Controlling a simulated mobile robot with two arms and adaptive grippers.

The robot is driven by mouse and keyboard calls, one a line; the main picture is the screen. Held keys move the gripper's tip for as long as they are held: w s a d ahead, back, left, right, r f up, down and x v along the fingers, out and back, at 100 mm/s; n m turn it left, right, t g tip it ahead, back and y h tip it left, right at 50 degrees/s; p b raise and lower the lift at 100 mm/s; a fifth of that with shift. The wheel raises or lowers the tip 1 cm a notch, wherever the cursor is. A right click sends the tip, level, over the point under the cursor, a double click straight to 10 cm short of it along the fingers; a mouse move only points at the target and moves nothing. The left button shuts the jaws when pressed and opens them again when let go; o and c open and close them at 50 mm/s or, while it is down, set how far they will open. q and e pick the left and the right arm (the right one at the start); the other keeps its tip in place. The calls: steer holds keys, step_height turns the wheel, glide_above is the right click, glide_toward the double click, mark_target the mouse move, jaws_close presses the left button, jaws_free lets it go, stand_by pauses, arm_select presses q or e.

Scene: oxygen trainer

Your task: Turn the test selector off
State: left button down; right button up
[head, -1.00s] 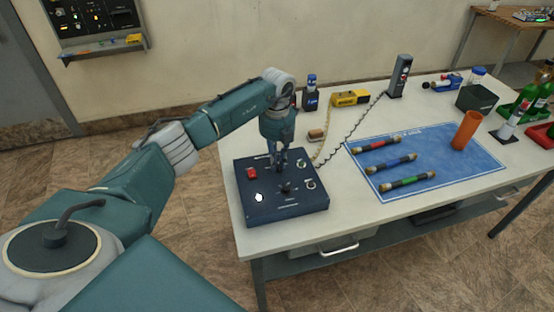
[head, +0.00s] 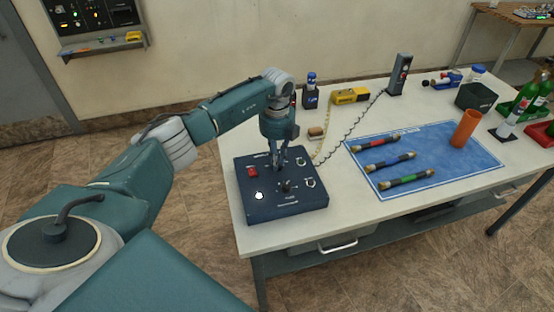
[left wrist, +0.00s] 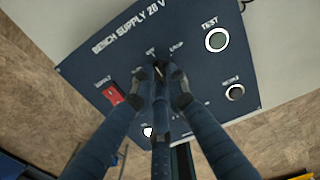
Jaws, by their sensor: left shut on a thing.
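The dark blue bench supply box (head: 308,205) stands at the table's left front corner. My left gripper (head: 277,171) points down at the panel, between the red switch and the far socket. In the left wrist view, its fingers (left wrist: 159,72) are closed together on the test selector, below the title lettering. The fingers hide most of the selector, so I cannot read its setting. My right gripper is out of view.
A blue mat (head: 455,172) with several banded tubes lies right of the box. An orange cup (head: 465,128) stands on the mat. A coiled cord runs behind the box to an upright grey device (head: 399,74). A small brown block (head: 316,132) lies behind the box.

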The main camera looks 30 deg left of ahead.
arm_select(q)
steer(key=shift+r, duration=0.1)
steer(key=c, duration=1.7)
jaws_free()
step_height(320, 180, up, 12)
